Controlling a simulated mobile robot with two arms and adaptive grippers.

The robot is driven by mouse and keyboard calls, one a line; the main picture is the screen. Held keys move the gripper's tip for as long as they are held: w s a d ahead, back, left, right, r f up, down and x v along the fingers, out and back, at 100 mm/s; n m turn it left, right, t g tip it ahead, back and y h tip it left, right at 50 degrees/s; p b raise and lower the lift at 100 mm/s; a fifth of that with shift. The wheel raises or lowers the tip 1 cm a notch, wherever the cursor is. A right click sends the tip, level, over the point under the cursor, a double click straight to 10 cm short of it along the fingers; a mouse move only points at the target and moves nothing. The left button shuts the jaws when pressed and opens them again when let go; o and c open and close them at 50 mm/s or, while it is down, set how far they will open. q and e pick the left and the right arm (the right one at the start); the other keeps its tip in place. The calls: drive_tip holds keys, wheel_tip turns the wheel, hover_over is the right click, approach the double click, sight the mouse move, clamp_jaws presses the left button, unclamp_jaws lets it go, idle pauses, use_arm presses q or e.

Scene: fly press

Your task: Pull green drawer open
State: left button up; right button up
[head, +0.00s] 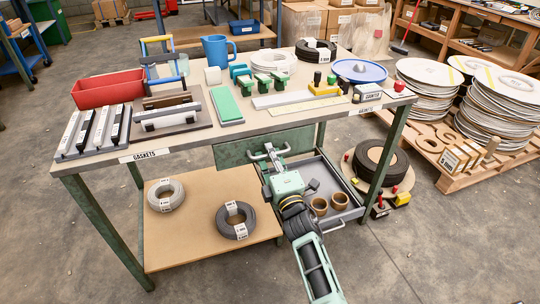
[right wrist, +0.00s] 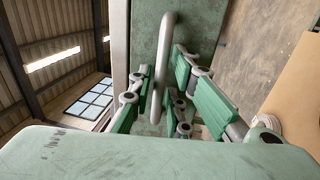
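The green drawer (head: 237,151) sits under the front edge of the workbench, its front close beneath the tabletop. In the right wrist view its green front (right wrist: 192,22) fills the upper middle. A grey bar handle (right wrist: 163,65) stands out from that front. My right gripper (head: 268,155) is at the drawer front in the head view. In the right wrist view its green finger pads are spread on either side of the handle, with visible gaps. The arm partly hides the drawer's right part and handle in the head view. My left gripper is not in view.
The workbench (head: 200,147) carries a red bin (head: 108,90), a blue jug (head: 218,51) and several tools. Below are a wooden shelf (head: 190,228) with two coils and a grey tray (head: 345,212) with brown rings. A loaded pallet (head: 455,183) stands right. Floor in front is clear.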

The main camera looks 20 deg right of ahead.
drive_tip(key=shift+c, duration=0.4)
clamp_jaws()
